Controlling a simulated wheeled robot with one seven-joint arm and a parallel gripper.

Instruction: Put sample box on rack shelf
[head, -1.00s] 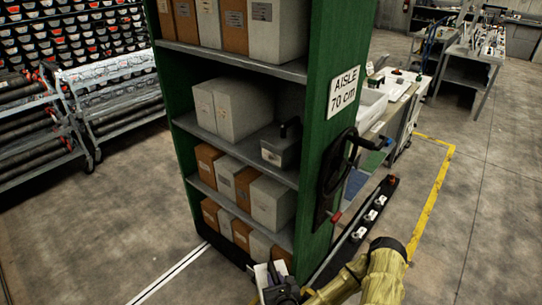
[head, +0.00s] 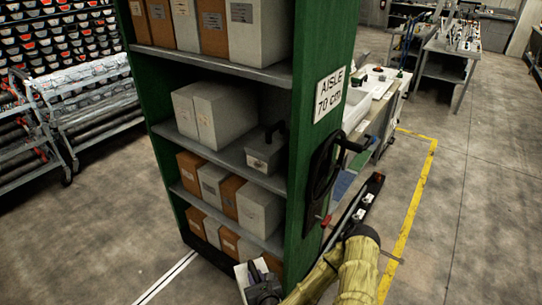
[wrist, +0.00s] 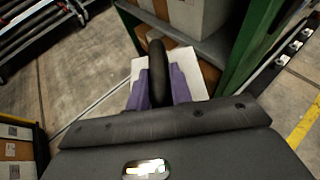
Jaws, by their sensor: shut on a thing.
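The sample box, pale with a black handle, shows in the wrist view (wrist: 195,72) and partly at the bottom of the head view (head: 242,277). My gripper (wrist: 158,88) is shut on its upright handle, purple fingers on either side. The gripper also shows in the head view (head: 262,283), low in front of the rack. The green rack (head: 325,45) stands in the middle. Its middle rack shelf (head: 212,153) holds pale boxes (head: 208,115) at left and a grey box with a black handle (head: 263,155) at right, with bare shelf in front and between.
Lower shelves are filled with brown and grey boxes (head: 213,185). A black handwheel (head: 320,180) sticks out from the rack's right side, close to my arm. Pipe carts (head: 85,125) stand at left. Boxes (wrist: 18,150) show at the wrist view's lower left. Open floor lies right.

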